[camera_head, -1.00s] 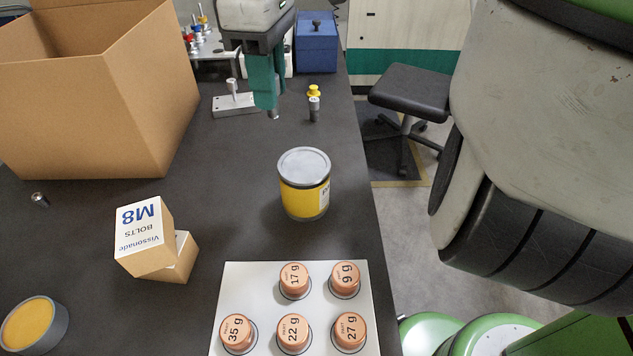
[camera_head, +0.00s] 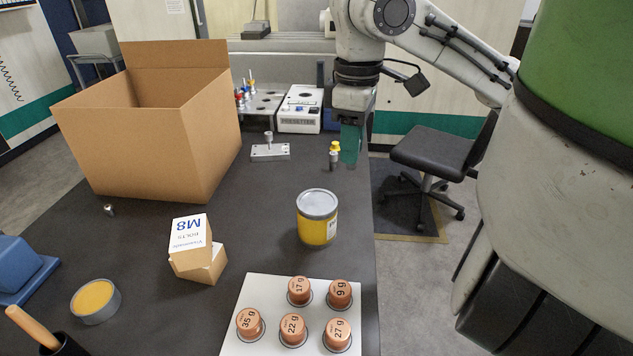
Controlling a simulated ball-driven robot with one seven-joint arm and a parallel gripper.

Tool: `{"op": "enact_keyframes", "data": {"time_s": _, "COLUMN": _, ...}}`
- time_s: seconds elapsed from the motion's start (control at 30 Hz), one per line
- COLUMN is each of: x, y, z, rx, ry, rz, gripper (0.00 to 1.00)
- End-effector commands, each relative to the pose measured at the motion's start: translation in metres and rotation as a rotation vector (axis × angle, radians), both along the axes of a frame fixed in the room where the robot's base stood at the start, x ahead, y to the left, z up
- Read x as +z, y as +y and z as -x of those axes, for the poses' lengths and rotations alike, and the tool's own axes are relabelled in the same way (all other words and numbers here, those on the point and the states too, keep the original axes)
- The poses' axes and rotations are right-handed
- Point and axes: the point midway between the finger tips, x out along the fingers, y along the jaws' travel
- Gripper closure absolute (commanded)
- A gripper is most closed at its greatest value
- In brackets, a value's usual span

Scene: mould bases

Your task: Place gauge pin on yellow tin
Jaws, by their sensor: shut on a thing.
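The yellow tin (camera_head: 317,229) stands upright on the dark bench, with a grey lid on top and nothing on it. My gripper (camera_head: 350,150), with teal fingers, is beyond the tin and slightly right, near the bench's right edge. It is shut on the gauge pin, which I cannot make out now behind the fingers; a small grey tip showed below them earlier. A yellow-topped grey piece (camera_head: 335,155) stands on the bench just left of the fingers.
A metal stand (camera_head: 270,151) is left of the gripper, by a large cardboard box (camera_head: 140,150). M8 boxes (camera_head: 190,236), a round yellow-filled dish (camera_head: 96,300) and a white board (camera_head: 262,300) with several copper weights lie nearer. Bench around the tin is clear.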

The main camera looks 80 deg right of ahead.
Motion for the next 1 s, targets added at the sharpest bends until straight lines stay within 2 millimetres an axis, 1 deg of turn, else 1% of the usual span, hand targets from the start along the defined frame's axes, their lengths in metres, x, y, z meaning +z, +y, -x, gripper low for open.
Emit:
{"op": "enact_keyframes", "data": {"time_s": 0.03, "x": -0.005, "y": -0.002, "z": -0.012, "rx": 0.004, "ry": -0.001, "rz": -0.004, "gripper": 1.00}}
{"op": "enact_keyframes", "data": {"time_s": 0.07, "x": -0.009, "y": -0.003, "z": -0.019, "rx": 0.004, "ry": 0.000, "rz": -0.004, "gripper": 1.00}}
{"op": "enact_keyframes", "data": {"time_s": 0.1, "x": -0.018, "y": -0.005, "z": -0.024, "rx": 0.002, "ry": 0.000, "rz": -0.005, "gripper": 1.00}}
{"op": "enact_keyframes", "data": {"time_s": 0.2, "x": -0.035, "y": -0.009, "z": -0.037, "rx": 0.001, "ry": 0.000, "rz": -0.004, "gripper": 1.00}}
{"op": "enact_keyframes", "data": {"time_s": 0.37, "x": -0.052, "y": -0.013, "z": -0.052, "rx": 0.001, "ry": 0.000, "rz": -0.001, "gripper": 1.00}}
{"op": "enact_keyframes", "data": {"time_s": 0.57, "x": -0.065, "y": -0.016, "z": -0.061, "rx": -0.001, "ry": 0.000, "rz": -0.001, "gripper": 1.00}}
{"op": "enact_keyframes", "data": {"time_s": 0.6, "x": -0.070, "y": -0.016, "z": -0.065, "rx": 0.000, "ry": 0.001, "rz": -0.002, "gripper": 1.00}}
{"op": "enact_keyframes", "data": {"time_s": 0.7, "x": -0.086, "y": -0.017, "z": -0.063, "rx": -0.002, "ry": 0.001, "rz": -0.002, "gripper": 1.00}}
{"op": "enact_keyframes", "data": {"time_s": 0.8, "x": -0.095, "y": -0.016, "z": -0.064, "rx": -0.001, "ry": 0.000, "rz": -0.001, "gripper": 1.00}}
{"op": "enact_keyframes", "data": {"time_s": 1.0, "x": -0.097, "y": -0.017, "z": -0.064, "rx": -0.001, "ry": -0.002, "rz": 0.000, "gripper": 1.00}}
